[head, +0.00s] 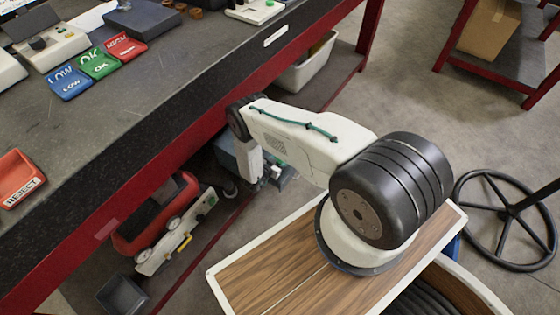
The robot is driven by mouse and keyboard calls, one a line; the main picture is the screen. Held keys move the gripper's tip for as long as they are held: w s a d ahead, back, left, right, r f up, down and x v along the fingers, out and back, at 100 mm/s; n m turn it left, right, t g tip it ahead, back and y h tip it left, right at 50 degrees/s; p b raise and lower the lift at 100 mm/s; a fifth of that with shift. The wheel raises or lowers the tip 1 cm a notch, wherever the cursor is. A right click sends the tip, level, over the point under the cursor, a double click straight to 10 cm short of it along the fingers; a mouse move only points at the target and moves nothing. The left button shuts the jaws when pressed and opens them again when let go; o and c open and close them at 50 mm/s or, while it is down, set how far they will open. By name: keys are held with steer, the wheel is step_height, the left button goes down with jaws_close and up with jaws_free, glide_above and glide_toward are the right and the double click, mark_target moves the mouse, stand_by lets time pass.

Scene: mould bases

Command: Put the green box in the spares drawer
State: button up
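My arm bends down past the front edge of the workbench (150,110). My gripper (268,178) is low beside the bench front, above the lower shelf. It is small and partly hidden by my arm, so I cannot tell whether its fingers are open or shut. A small teal-grey shape shows at its end, but I cannot tell if that is a held thing. I make out no clear green box; the only plainly green thing is a shallow tray marked OK (97,63) on the bench. No open drawer or spares label is readable.
Blue LOW (69,83) and red trays stand by the green one. A red REJECT tray (17,178) is at the left.

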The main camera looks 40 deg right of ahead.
steer(key=shift+f, duration=0.3)
steer(key=shift+f, duration=0.1)
steer(key=o, duration=1.1)
